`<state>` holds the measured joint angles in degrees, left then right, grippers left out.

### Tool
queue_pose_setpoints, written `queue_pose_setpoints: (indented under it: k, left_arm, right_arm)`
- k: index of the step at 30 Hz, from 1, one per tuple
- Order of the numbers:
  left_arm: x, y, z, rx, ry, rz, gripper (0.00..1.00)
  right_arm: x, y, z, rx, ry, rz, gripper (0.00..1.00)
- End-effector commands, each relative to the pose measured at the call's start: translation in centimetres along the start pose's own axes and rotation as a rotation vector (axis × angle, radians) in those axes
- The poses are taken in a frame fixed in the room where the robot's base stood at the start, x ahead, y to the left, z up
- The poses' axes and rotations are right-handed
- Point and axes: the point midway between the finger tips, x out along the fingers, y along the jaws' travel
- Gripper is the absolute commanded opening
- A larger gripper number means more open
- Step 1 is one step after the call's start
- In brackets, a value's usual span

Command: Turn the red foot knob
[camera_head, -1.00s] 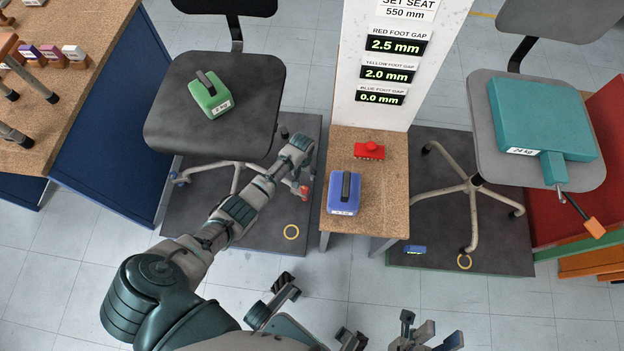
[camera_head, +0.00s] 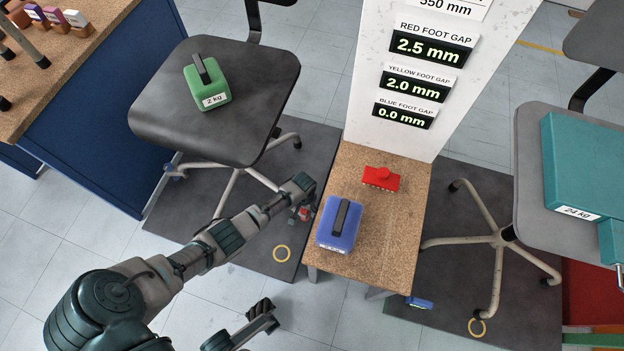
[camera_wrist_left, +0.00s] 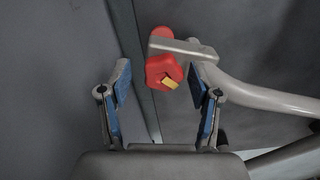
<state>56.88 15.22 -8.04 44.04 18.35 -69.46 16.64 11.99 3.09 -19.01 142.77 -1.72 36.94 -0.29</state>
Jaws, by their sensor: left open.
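The red foot knob (camera_wrist_left: 160,68) shows in the left wrist view at the end of a pale grey chair leg (camera_wrist_left: 265,97), with a small yellow mark on it. It lies between the lines of my two finger pads, with space on both sides. My left gripper (camera_wrist_left: 160,82) is open and empty. In the head view my left gripper (camera_head: 303,198) is low beside the left chair (camera_head: 165,110), by the small red knob (camera_head: 304,213); its fingers are mostly hidden. The panel (camera_head: 437,46) reads red foot gap 2.5 mm.
A green 2 kg weight (camera_head: 208,85) sits on the left chair's seat. A wooden stand (camera_head: 385,235) right of my gripper bears a blue block (camera_head: 340,228) and a red piece (camera_head: 382,178). The right chair (camera_head: 530,175) bears a teal 24 kg weight (camera_head: 585,165).

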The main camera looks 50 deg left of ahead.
Motion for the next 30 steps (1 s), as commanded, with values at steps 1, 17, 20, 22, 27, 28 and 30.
queue_pose_setpoints:
  k: [1,17,20,22,27,28,30]
  left_arm:
    - [0.40,-0.10,0.05,-0.001,-0.002,-0.001,0.63]
    - [0.23,-0.01,-0.09,-0.001,0.002,-0.001,0.03]
    - [0.25,0.00,-0.06,0.000,0.001,0.000,0.03]
    - [0.27,0.00,-0.04,0.003,0.000,0.000,0.03]
    - [0.28,0.02,0.00,0.034,-0.001,0.001,0.03]
    - [0.28,0.02,0.01,0.045,-0.002,0.001,0.03]
    - [0.27,0.03,0.01,0.076,-0.002,0.001,0.03]
  right_arm:
    - [-0.03,-0.05,0.07,0.000,0.004,-0.001,0.40]
    - [0.10,0.06,0.50,0.000,0.004,-0.001,0.40]
    - [0.09,0.06,0.50,0.000,0.004,-0.001,0.40]
    - [0.10,0.06,0.49,0.000,0.004,-0.001,0.40]
    - [0.17,0.05,0.42,0.000,0.006,-0.001,0.40]
    - [0.19,0.05,0.41,0.000,0.006,-0.001,0.40]
    - [0.22,0.05,0.37,0.001,0.006,-0.001,0.40]
